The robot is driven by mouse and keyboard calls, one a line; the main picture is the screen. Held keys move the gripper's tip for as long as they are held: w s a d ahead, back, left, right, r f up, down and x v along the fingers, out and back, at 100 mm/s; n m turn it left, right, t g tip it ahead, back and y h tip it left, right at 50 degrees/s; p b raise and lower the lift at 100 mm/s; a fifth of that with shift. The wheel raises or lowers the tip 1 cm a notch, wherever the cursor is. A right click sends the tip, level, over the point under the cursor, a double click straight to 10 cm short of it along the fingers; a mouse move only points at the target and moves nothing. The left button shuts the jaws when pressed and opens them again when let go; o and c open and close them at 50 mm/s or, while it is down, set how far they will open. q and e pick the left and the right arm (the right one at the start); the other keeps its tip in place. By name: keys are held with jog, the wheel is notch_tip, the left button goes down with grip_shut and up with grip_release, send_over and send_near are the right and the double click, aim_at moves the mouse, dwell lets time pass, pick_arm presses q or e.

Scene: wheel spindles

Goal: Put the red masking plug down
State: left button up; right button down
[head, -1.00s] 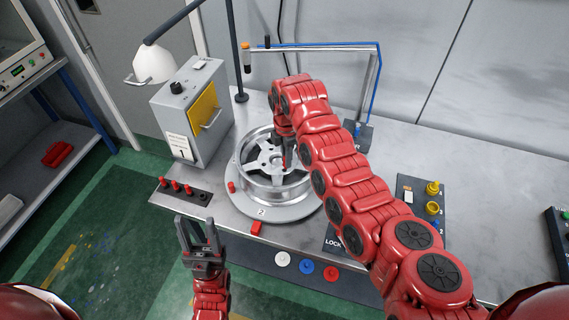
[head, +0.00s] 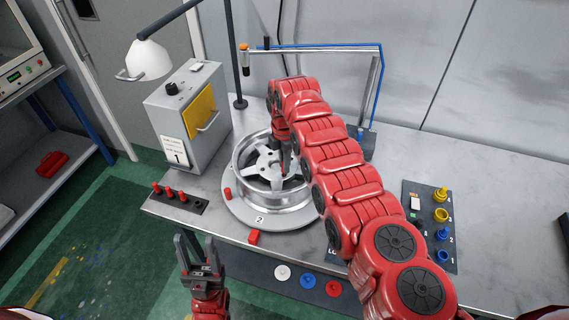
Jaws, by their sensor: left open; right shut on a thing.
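A silver spoked wheel (head: 247,181) lies flat on the round spindle plate marked 2 (head: 262,219). My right gripper (head: 286,163) points down into the wheel, over its spokes. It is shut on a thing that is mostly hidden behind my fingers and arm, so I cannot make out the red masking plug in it. Several red plugs (head: 168,191) stand in a dark rack left of the wheel. One small red plug (head: 227,194) is on the plate's left rim. My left gripper (head: 195,248) is open and empty in front of the table's edge.
A grey box with a yellow panel (head: 201,111) stands behind the rack. A dark board with yellow and blue caps (head: 430,222) lies at the right. A blue-edged frame (head: 378,90) stands behind my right arm.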

jog(key=shift+f+b, duration=0.6)
jog(key=shift+b, duration=0.15)
jog(key=c, duration=0.8)
grip_release()
jog(key=shift+c, duration=0.2)
jog(key=shift+r, duration=0.15)
